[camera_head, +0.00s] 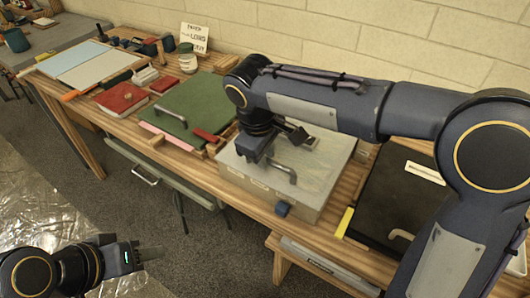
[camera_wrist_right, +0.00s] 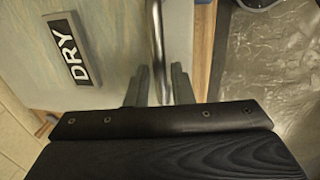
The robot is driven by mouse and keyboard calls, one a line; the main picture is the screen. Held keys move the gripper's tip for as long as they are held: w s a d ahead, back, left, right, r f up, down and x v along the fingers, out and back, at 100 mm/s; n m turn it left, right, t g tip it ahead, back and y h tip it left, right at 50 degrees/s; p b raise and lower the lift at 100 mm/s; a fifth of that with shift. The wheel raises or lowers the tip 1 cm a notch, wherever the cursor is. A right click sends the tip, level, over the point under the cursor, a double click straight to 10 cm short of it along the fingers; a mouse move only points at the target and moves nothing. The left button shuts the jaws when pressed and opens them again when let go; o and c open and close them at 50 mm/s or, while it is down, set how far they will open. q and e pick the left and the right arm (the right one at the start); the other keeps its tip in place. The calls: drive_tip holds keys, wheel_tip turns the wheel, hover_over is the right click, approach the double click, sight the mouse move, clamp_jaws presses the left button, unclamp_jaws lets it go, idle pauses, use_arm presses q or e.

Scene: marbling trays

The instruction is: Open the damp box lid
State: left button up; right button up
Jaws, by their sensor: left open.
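The damp box (camera_head: 318,190) is a grey box on the wooden table, with its flat lid (camera_head: 230,160) closed. A curved metal handle (camera_head: 284,174) stands on the lid. My right gripper (camera_head: 266,158) is over the lid at the handle. In the right wrist view, its fingers (camera_wrist_right: 160,88) stand close on either side of the handle (camera_wrist_right: 157,35); whether they press on it is unclear. My left gripper (camera_head: 138,256) is open and empty, low over the floor, away from the table.
A green board with a handle (camera_head: 187,112) lies left of the box, and a red book (camera_head: 122,98) beyond it. A black tray (camera_head: 400,190) lies to the right, partly behind my right arm. A brick wall (camera_head: 350,35) stands behind.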

clamp_jaws()
